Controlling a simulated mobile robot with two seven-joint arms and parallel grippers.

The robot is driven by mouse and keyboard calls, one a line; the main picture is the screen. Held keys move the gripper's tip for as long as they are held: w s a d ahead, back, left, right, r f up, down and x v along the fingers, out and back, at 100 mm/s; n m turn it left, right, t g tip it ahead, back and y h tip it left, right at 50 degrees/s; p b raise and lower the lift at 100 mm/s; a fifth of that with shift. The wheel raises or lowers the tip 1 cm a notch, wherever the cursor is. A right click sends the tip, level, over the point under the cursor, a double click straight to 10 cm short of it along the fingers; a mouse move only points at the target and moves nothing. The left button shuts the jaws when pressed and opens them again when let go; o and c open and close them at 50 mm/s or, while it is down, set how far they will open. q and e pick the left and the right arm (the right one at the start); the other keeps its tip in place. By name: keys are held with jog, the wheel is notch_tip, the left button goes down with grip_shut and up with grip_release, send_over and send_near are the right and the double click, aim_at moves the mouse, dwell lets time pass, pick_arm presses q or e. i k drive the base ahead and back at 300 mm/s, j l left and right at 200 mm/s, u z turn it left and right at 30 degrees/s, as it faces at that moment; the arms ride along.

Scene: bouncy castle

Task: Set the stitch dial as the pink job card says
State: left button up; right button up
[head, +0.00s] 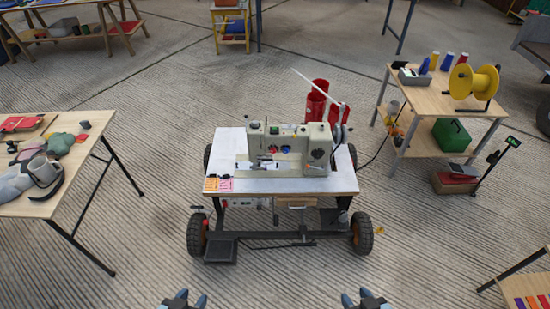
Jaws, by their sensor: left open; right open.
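A beige sewing machine (290,148) stands on a white-topped wheeled cart (345,180) in the middle of the head view. Its front carries small red and blue round parts and a dark round dial (317,154) at the right end; the markings are too small to read. A pink card (226,184) lies on the cart's front left corner beside an orange card (211,184); their writing is too small to read. My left gripper (184,298) and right gripper (366,298) are at the bottom edge, both open and empty, well short of the cart.
A wooden table (75,185) with a mug and cloth pieces stands at the left. A shelf table (420,100) with a yellow spool (474,82) and cones stands at the right. Dark pedals sit low at the cart's front. The floor between my grippers and the cart is clear.

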aim_at(318, 155)
jog(key=i+l+u, duration=0.1)
jog(key=i+u, duration=0.35)
jog(key=i, duration=0.5)
